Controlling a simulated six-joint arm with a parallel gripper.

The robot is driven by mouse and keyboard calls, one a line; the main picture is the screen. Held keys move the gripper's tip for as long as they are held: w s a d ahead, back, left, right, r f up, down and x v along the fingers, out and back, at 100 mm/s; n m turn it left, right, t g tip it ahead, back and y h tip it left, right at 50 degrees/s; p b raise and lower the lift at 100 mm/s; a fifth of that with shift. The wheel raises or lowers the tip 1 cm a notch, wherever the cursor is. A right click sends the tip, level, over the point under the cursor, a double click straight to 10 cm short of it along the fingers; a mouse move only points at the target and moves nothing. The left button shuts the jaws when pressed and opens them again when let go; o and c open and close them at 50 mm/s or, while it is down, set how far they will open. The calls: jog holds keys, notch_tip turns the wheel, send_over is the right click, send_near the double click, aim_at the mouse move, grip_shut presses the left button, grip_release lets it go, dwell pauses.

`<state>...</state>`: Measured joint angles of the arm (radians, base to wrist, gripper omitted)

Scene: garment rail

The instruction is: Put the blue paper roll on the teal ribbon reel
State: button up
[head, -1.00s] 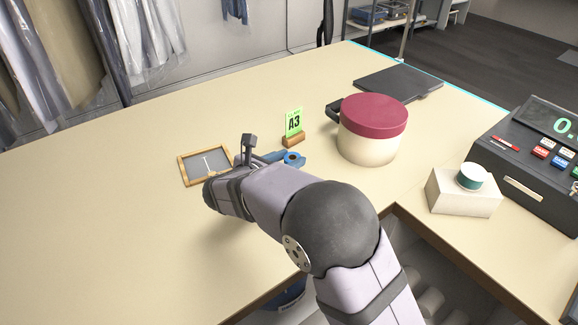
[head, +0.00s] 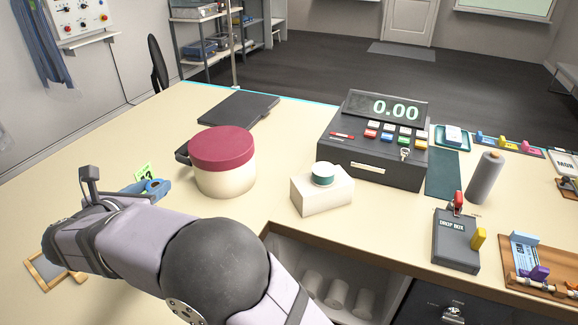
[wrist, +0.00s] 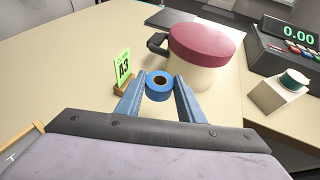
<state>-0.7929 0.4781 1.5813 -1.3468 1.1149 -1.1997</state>
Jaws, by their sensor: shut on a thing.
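The blue paper roll (wrist: 159,86) is a short blue ring with a brown core. In the wrist view it sits between the fingertips of my gripper (wrist: 158,88), which is shut on it. The roll (head: 153,186) also shows in the head view, at the left, beside my gripper (head: 147,188). I cannot tell whether it touches the counter. The teal ribbon reel (head: 322,174), with a pale top, stands on a white box (head: 322,194) right of the lidded pot, well apart from my gripper. The reel (wrist: 294,79) is also at the right of the wrist view.
A cream pot with a dark red lid (head: 222,150) stands between my gripper and the reel. A green A3 card (wrist: 122,65) on a wooden stand is left of the roll. A till (head: 375,142) is behind the white box. A small framed tray (head: 45,270) lies at left.

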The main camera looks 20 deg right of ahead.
jog(key=w+d+r+m+g+h+p, duration=0.1)
jog(key=w+d+r+p, duration=0.15)
jog(key=d, duration=0.35)
jog(key=w+d+r+m+g+h+p, duration=0.1)
jog(key=d+r+m+p, duration=0.2)
jog(key=d, duration=0.4)
notch_tip(320, 180, up, 5)
jog(key=m+g+h+p, duration=0.5)
jog(key=m+g+p, duration=0.25)
jog(key=p, duration=0.25)
send_over(318, 172)
jog(key=shift+f+n, duration=0.1)
jog(key=shift+n, duration=0.35)
jog(key=shift+f+p, duration=1.4)
jog(key=shift+f, duration=3.6)
